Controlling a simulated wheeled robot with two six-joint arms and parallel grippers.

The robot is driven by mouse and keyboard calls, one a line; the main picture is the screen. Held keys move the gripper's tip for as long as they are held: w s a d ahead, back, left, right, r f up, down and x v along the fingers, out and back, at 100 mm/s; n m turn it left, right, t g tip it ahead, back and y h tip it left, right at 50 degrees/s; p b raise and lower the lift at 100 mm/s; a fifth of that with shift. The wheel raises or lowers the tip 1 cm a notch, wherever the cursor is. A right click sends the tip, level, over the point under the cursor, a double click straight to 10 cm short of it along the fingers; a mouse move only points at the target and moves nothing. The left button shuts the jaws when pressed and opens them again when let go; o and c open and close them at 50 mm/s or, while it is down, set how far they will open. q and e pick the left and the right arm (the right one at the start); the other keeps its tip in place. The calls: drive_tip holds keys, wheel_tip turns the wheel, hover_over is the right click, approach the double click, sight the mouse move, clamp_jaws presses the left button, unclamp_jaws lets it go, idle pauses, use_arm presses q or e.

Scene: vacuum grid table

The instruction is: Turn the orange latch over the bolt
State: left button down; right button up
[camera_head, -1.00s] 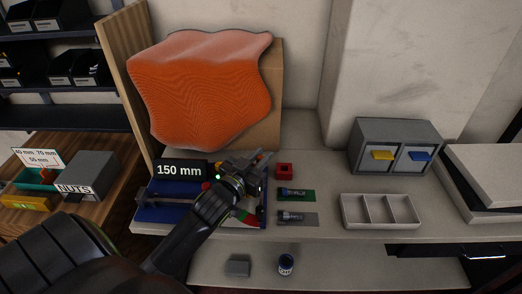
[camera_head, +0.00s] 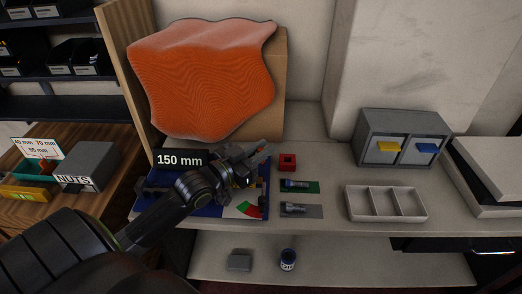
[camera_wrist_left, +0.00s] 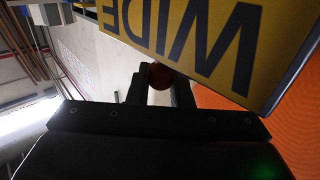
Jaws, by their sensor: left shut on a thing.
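My left gripper (camera_head: 262,156) reaches in from the left over the blue fixture (camera_head: 165,211) on the table. In the left wrist view, its two dark fingers (camera_wrist_left: 160,88) are shut on a small, round, dark reddish-orange piece (camera_wrist_left: 160,76). It may be part of the orange latch, but shadow and the fingers hide its shape. The latch and the bolt under it cannot be made out in the head view, where my gripper and wrist cover part of the fixture. A yellow plate marked WIDE (camera_wrist_left: 190,35) stands close to the fingers. My right gripper is not in view.
A black "150 mm" sign (camera_head: 180,160) stands behind the fixture. A red block (camera_head: 287,162), bolts on green (camera_head: 298,186) and grey (camera_head: 300,211) mats, and a three-part tray (camera_head: 385,216) lie to the right. An orange rippled sheet (camera_head: 200,90) stands behind.

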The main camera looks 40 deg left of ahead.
use_arm(q)
drive_tip(key=c, duration=1.4)
unclamp_jaws()
drive_tip(key=shift+o, duration=0.3)
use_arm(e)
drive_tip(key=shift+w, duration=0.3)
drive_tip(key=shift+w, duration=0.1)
use_arm(q)
drive_tip(key=p+v, duration=0.8)
drive_tip(key=v, duration=0.9)
drive_tip(key=shift+s, duration=0.2)
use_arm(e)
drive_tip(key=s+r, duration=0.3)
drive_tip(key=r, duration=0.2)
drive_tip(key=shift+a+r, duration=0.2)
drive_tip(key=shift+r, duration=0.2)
use_arm(q)
drive_tip(key=shift+o, duration=0.2)
